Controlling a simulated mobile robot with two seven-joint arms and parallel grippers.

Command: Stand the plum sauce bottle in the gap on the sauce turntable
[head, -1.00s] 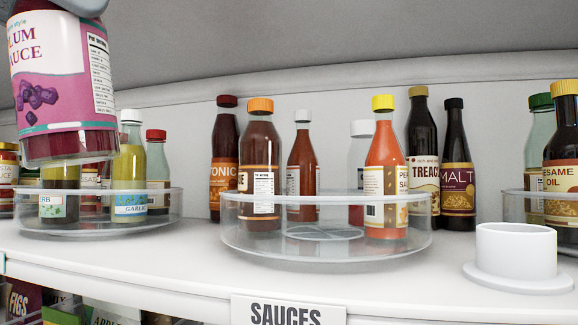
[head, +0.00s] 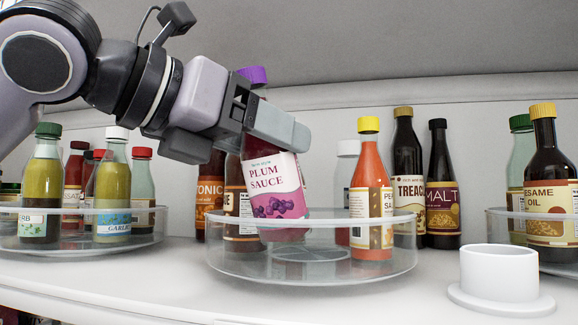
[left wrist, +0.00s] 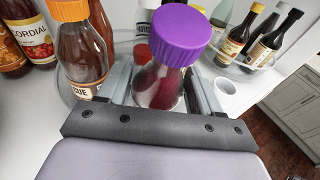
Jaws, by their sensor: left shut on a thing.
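The plum sauce bottle (head: 274,188) has a purple cap and a pink and white label. My left gripper (head: 275,130) is shut on its upper part and holds it slightly tilted. The bottle is over the middle sauce turntable (head: 312,268), a clear round tray with a low rim; its base shows near the tray floor, and I cannot tell if it touches. In the left wrist view the purple cap (left wrist: 178,35) stands between the fingers. An orange-capped bottle (left wrist: 80,45) is close beside it. A yellow-capped bottle (head: 370,190) stands at the turntable's right. My right gripper is not in view.
Another turntable (head: 80,245) with several bottles is at left, and one (head: 500,215) at right. A white round stand (head: 499,275) is at front right. Dark bottles (head: 441,190) stand behind the middle turntable. The shelf front (head: 420,300) is partly clear.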

